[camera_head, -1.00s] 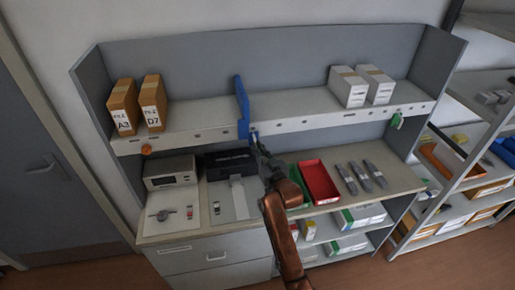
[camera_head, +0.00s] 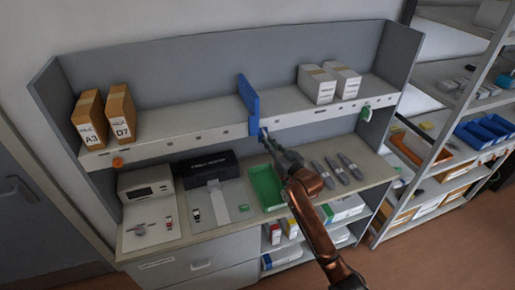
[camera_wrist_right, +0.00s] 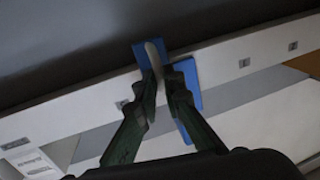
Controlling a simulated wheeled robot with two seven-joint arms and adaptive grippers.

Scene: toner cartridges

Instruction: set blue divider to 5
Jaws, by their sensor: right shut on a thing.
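The blue divider (camera_head: 249,103) stands upright on the long upper shelf (camera_head: 190,137), between the brown boxes and the white boxes. Its lower front part hangs over the shelf's front edge. My right gripper (camera_head: 265,138) is at this front part, reaching up from below right. In the right wrist view, my right gripper (camera_wrist_right: 162,76) is shut on the blue divider (camera_wrist_right: 192,88), with blue showing behind and beside the fingers. Several small marks (camera_wrist_right: 244,62) line the shelf's front edge; their numbers are too small to read. My left gripper is out of view.
Brown boxes (camera_head: 120,113) stand at the shelf's left, white boxes (camera_head: 317,84) at its right. An orange knob (camera_head: 117,162) and a green tag (camera_head: 365,114) are on the front edge. Below are a green tray (camera_head: 266,187), a black printer and grey cartridges (camera_head: 337,171).

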